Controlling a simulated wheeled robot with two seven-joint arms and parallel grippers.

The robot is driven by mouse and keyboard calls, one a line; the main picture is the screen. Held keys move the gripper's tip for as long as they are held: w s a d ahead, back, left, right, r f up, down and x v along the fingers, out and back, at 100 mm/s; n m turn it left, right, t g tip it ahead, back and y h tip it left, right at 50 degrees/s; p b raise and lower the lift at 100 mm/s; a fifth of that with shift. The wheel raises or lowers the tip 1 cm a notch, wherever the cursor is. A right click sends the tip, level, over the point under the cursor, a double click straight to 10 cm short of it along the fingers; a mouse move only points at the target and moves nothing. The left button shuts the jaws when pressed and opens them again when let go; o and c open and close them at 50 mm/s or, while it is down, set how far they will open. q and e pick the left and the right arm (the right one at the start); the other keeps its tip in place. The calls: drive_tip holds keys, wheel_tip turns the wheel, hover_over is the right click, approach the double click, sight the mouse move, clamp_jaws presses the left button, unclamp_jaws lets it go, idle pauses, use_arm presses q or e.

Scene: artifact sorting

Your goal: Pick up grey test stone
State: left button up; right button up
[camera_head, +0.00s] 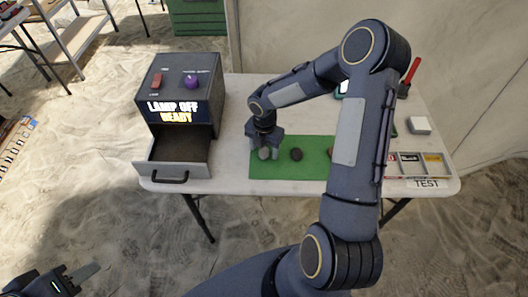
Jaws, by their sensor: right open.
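A grey stone (264,154) lies at the left end of the green mat (290,171) on the table. My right gripper (264,151) points down right at this stone, with its open fingers on either side of it. Whether the fingers touch the stone cannot be told. A dark stone (296,155) lies on the mat to the right, and a brownish stone (330,153) beyond it is mostly hidden by my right arm. My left gripper (87,273) is at the bottom left, away from the table, and its opening is unclear.
A dark box (180,90) reading "LAMP OFF READY", with a red switch and purple knob, stands on the table's left with its drawer (174,171) open. A sectioned tray (418,163) with a "TEST" label and a white block (419,125) are at the right.

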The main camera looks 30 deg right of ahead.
drive_tip(key=shift+f, duration=0.1)
drive_tip(key=c, duration=1.1)
drive_tip(key=shift+o, duration=0.2)
